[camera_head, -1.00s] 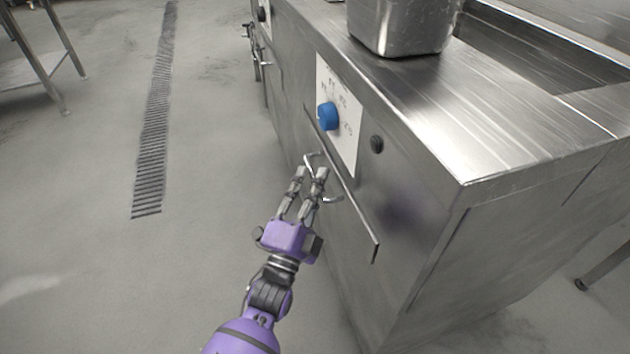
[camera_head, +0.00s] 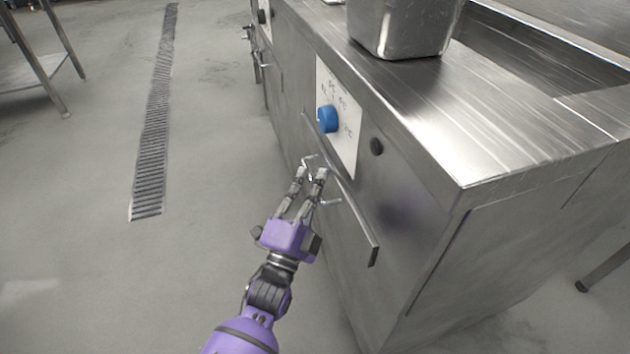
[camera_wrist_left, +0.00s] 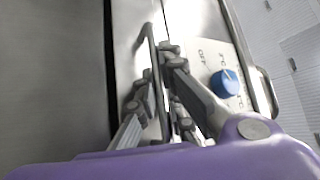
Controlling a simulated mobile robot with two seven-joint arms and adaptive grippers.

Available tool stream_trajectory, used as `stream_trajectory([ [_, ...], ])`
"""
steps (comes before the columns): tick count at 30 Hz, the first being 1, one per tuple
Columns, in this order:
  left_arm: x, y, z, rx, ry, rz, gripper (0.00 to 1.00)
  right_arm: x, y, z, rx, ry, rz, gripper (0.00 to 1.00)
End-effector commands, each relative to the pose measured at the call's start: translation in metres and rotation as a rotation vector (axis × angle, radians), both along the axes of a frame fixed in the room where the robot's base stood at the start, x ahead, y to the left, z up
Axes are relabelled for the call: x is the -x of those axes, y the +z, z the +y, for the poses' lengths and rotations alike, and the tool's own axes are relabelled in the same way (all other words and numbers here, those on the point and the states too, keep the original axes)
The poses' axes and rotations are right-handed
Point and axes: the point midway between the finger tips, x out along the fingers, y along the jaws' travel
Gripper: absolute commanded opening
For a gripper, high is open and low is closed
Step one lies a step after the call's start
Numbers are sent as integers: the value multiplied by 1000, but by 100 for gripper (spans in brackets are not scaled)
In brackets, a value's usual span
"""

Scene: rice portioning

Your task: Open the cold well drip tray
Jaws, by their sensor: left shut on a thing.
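The cold well drip tray (camera_head: 361,222) shows as a narrow metal front low on the side of the steel counter. Its thin bar handle (camera_head: 331,202) sticks out from that front. My left gripper (camera_head: 311,174) is shut on the middle of the handle, with the fingers hiding part of it. In the left wrist view the handle (camera_wrist_left: 148,42) runs between the two fingers of the left gripper (camera_wrist_left: 156,78). The tray front stands slightly off the counter side at its near end; its inside is hidden. My right gripper is not in view.
A blue knob (camera_head: 327,119) on a white label plate and a dark round button (camera_head: 376,147) sit above the tray. A steel pan (camera_head: 400,30) stands on the counter top (camera_head: 440,120).

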Motion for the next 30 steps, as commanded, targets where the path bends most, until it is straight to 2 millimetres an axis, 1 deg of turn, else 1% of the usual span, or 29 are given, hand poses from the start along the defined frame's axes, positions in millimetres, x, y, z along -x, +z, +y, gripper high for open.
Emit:
stream_trajectory([
  [5,9,1,27,-4,1,2,0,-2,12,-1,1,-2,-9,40],
  [8,17,2,52,-5,1,2,0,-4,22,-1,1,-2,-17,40],
  [15,41,1,123,-4,0,4,0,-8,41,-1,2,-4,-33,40],
  [21,58,0,177,-3,0,5,0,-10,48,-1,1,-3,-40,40],
  [25,67,-1,204,-1,0,5,0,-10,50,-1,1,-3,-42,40],
  [30,74,-1,226,0,-1,5,0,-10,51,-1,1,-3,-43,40],
])
